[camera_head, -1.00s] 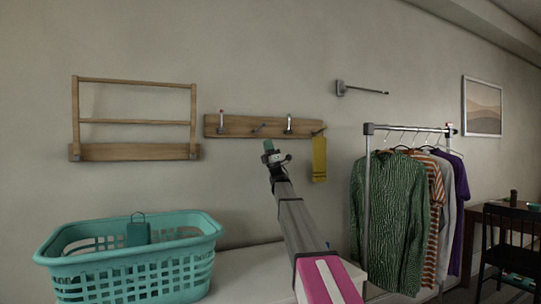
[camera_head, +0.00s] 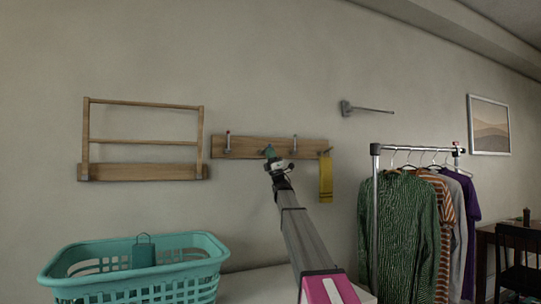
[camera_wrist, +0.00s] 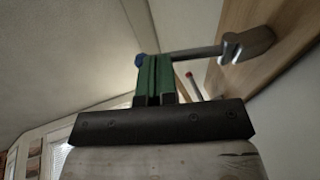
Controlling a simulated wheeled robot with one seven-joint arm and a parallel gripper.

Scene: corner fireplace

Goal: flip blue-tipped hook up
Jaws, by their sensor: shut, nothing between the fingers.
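The wooden hook rail (camera_head: 250,155) is on the wall, with hooks along it. The blue-tipped hook is hidden behind my gripper (camera_head: 269,152) in the head view. In the wrist view its blue tip (camera_wrist: 140,60) shows just left of my green fingertips (camera_wrist: 155,64), and its metal shank (camera_wrist: 195,52) runs right to the bracket on the wood. The hook sticks out from the rail. My fingers are together and empty, right at the shank near the tip; I cannot tell whether they touch it.
Upright hooks stand left (camera_head: 228,140) and right (camera_head: 294,143) of my gripper. A yellow cloth (camera_head: 326,178) hangs at the rail's right end. A teal basket (camera_head: 135,280) is below left, a wooden rack (camera_head: 145,173) at left, and a clothes rail (camera_head: 420,147) at right.

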